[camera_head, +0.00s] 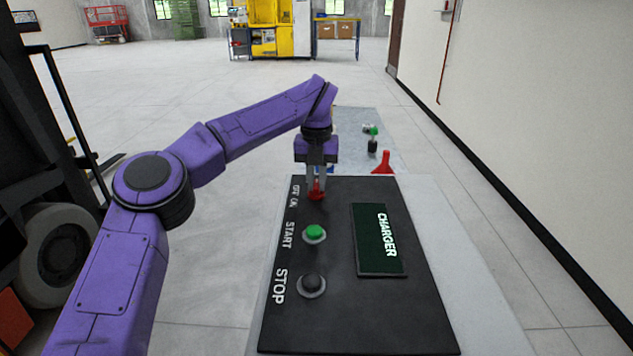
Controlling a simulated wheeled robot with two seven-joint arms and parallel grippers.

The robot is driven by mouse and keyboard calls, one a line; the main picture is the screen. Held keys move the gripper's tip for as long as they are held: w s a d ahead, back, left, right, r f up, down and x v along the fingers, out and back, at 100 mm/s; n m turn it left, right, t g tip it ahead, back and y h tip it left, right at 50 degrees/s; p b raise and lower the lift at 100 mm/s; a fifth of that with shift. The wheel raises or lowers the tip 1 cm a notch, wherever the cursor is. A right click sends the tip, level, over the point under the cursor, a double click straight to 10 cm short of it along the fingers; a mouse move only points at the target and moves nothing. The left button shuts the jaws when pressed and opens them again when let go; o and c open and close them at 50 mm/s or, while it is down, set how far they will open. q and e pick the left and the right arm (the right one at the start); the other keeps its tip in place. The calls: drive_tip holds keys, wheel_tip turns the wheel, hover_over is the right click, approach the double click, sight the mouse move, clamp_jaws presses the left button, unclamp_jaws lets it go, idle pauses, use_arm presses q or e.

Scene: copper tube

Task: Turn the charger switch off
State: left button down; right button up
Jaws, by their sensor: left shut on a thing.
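The charger panel (335,325) is a black board with a green "CHARGER" display (378,245), a green START button (315,233) and a dark STOP button (311,283). The red charger switch (317,194) sits at the panel's far left end, beside the "OFF ON" label. My left gripper (316,188) points down over the switch, its fingers shut on it. The fingers partly hide the switch, so I cannot tell which way it is set. My right gripper is not in view.
The panel rests on a pale table (470,290). Behind it are a red funnel-shaped thing (382,163) and a small green-topped object (373,140). A forklift (40,200) stands at left, a white wall (540,120) at right. A yellow machine (270,28) is far back.

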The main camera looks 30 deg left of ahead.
sight(316, 184)
use_arm(q)
drive_tip(key=shift+r+n, duration=0.15)
drive_tip(key=shift+n, duration=0.15)
drive_tip(key=c, duration=1.1)
unclamp_jaws()
wheel_tip(316, 184, up, 10)
drive_tip(key=p, duration=0.3)
drive_tip(key=shift+r, duration=0.25)
drive_tip(key=shift+f, duration=0.1)
